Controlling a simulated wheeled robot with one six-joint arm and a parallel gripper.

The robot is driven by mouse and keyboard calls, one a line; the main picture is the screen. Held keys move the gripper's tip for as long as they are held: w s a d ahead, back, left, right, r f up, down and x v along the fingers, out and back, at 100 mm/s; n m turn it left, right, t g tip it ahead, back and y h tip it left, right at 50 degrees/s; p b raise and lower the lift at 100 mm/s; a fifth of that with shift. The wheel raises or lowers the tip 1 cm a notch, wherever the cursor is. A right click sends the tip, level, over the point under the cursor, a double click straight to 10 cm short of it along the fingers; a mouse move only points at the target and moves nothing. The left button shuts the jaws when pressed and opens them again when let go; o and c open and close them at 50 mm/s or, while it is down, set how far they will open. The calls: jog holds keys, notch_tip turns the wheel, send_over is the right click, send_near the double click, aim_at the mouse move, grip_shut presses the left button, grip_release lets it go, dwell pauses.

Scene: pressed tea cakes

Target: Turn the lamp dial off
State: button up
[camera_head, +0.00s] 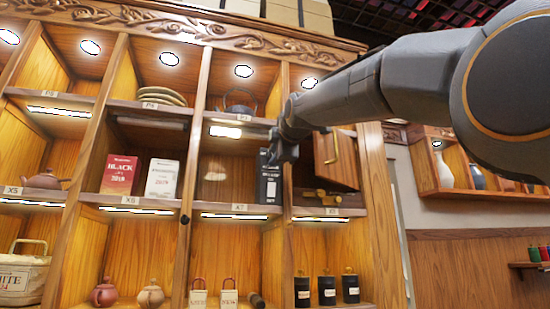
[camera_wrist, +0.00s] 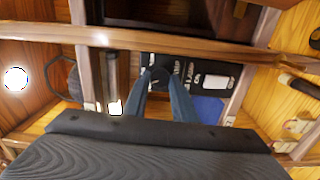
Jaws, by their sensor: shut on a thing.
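My gripper (camera_head: 270,158) is raised at the tea cabinet, in front of the third column near its right-hand post. Another small dark knob (camera_head: 184,219) sits on the post lower left.
A black tea box (camera_head: 268,186) stands close behind and below my gripper. A wooden door (camera_head: 335,158) hangs open just right of it. Red and white boxes (camera_head: 119,174) (camera_head: 161,178) and a dark teapot (camera_head: 240,102) occupy nearby shelves. Black canisters (camera_head: 327,290) stand below.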

jog(key=n+b, duration=0.1)
jog(key=n, duration=0.6)
dwell(0.6)
jog(key=o, duration=1)
jog(key=shift+o, duration=0.2)
jog(key=shift+s, duration=0.15)
jog(key=b+v, duration=0.3)
jog(key=v, duration=0.4)
jog(key=shift+s, duration=0.25)
jog(key=shift+d, duration=0.15)
